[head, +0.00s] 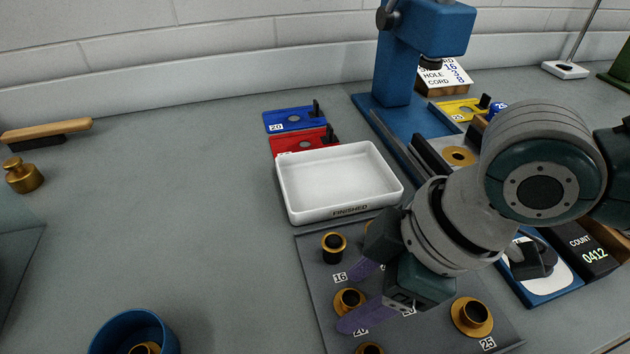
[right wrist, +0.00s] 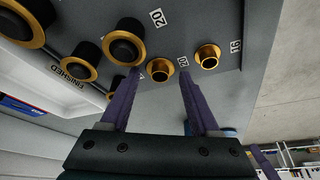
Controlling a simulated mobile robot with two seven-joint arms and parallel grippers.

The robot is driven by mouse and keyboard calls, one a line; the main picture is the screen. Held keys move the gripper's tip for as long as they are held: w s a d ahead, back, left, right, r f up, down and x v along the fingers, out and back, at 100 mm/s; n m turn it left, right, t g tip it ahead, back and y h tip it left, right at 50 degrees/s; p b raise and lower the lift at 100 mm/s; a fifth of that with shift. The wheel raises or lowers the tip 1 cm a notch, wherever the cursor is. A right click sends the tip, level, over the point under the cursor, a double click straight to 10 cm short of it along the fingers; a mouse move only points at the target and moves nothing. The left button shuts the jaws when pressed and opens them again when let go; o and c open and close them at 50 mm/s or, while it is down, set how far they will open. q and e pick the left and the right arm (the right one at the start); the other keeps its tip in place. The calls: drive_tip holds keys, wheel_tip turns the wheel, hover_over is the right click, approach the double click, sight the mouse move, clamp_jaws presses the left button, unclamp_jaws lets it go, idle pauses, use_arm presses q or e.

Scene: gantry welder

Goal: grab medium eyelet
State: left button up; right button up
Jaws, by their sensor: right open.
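My right gripper (head: 345,301) is open, with its purple fingers reaching over the grey eyelet board (head: 312,296). A medium gold eyelet (head: 349,302) by the label 20 shows between the fingers in the head view. In the right wrist view, a hollow gold eyelet (right wrist: 160,70) appears between the fingertips, not gripped; the remaining height gap cannot be judged. A smaller eyelet with a dark centre (head: 334,248) stands by the label 16, and a larger eyelet (head: 472,317) by the label 25. The gripper hides part of the board. My left gripper is out of view.
The white FINISHED tray (head: 340,178) stands empty just behind the board. A blue press (head: 392,72) rises behind. A blue cup (head: 135,330) is at the lower left, a brass weight (head: 24,176) farther left. The left-middle bench is clear.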

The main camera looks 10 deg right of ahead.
clamp_jaws()
idle(0.4)
drive_tip(key=shift+r, duration=0.1)
